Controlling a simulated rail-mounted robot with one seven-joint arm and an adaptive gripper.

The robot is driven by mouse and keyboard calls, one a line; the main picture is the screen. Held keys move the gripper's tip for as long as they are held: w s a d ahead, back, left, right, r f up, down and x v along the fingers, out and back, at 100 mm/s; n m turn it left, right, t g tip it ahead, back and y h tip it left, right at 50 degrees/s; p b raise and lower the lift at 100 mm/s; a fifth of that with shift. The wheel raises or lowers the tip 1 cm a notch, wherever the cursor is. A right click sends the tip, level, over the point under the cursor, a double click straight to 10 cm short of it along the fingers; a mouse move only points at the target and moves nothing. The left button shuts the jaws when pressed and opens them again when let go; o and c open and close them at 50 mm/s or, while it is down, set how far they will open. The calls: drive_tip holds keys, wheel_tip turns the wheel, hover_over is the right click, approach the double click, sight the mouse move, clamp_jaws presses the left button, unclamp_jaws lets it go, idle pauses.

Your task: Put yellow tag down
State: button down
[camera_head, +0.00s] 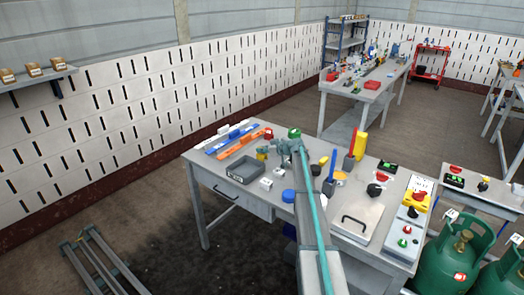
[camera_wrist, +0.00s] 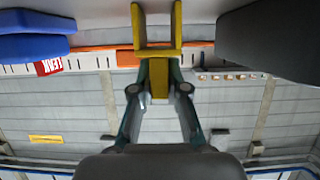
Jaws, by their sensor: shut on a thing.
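My gripper (camera_head: 274,147) is over the left part of the workbench, at the end of my teal-grey arm. In the wrist view my gripper (camera_wrist: 160,72) is shut on the yellow tag (camera_wrist: 158,52), a U-shaped yellow piece with a tab between the fingers. A small yellow patch beside the fingers in the head view looks like the same tag (camera_head: 262,150). I cannot tell whether the tag touches the bench top.
The workbench (camera_head: 225,165) holds a grey tray (camera_head: 245,176), a blue bar (camera_head: 230,138), an orange bar (camera_head: 238,144) and a blue round piece (camera_head: 288,196). A grey lidded panel (camera_head: 358,219) and a control box (camera_head: 405,232) are at right. Green gas cylinders (camera_head: 455,257) stand beside the bench.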

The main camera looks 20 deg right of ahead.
drive_tip(key=c, duration=1.2)
unclamp_jaws()
drive_tip(key=shift+r, duration=0.1)
drive_tip(key=b+v, duration=0.1)
drive_tip(key=v, duration=0.5)
drive_tip(key=shift+s+d+b, duration=0.15)
drive_tip(key=shift+s+b, duration=0.1)
drive_tip(key=shift+b, duration=0.1)
drive_tip(key=shift+s+d+r, duration=0.25)
drive_tip(key=shift+s, duration=0.1)
